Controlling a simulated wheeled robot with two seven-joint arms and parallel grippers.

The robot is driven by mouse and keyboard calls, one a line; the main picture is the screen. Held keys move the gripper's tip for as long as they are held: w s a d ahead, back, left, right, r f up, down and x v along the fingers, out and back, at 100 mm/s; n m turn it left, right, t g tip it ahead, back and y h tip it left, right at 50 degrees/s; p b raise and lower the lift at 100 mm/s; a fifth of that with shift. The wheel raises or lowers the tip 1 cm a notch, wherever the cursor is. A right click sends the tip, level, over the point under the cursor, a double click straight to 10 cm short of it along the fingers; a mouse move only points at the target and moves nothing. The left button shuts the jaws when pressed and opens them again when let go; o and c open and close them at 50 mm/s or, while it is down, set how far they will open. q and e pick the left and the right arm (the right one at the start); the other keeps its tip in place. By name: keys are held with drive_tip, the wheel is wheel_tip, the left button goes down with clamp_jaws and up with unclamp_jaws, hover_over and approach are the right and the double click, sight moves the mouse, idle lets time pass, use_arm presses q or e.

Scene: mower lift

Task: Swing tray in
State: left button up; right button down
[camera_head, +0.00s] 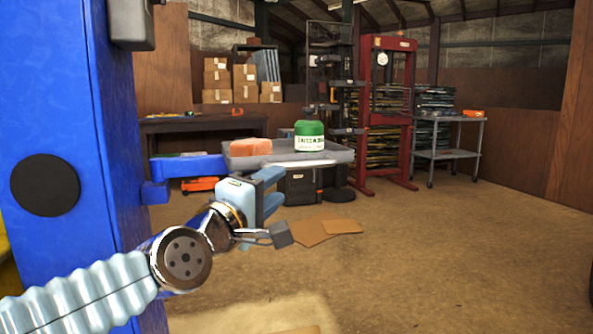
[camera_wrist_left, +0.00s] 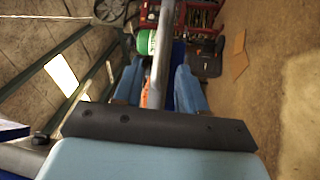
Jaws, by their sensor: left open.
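The grey tray (camera_head: 345,156) sticks out at the end of a blue swing arm (camera_head: 188,167) beside the blue post. It carries an orange block (camera_head: 251,146) and a white jar with a green lid (camera_head: 309,137). My left gripper (camera_head: 276,188) is open just in front of and below the tray's near edge. In the left wrist view, the tray's pale edge (camera_wrist_left: 161,55) runs between the two blue fingers (camera_wrist_left: 158,88). The jar's green lid (camera_wrist_left: 143,43) shows beyond it. I cannot tell whether a finger touches the tray. My right gripper is out of view.
The tall blue post (camera_head: 110,110) stands close at the left. A workbench (camera_head: 205,125), a red press frame (camera_head: 366,110) and a grey cart (camera_head: 449,152) stand behind. Flat cardboard (camera_head: 310,232) lies on the floor. The floor at the right is clear.

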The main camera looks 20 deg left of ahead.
sight(302, 166)
use_arm(q)
drive_tip(key=p+x, duration=0.2)
drive_tip(key=x, duration=0.8)
drive_tip(key=shift+w+d+p, duration=0.1)
drive_tip(key=shift+w+p, duration=0.2)
drive_tip(key=shift+w, duration=0.1)
drive_tip(key=shift+w+d, duration=0.15)
drive_tip(key=shift+w, duration=0.55)
clamp_jaws()
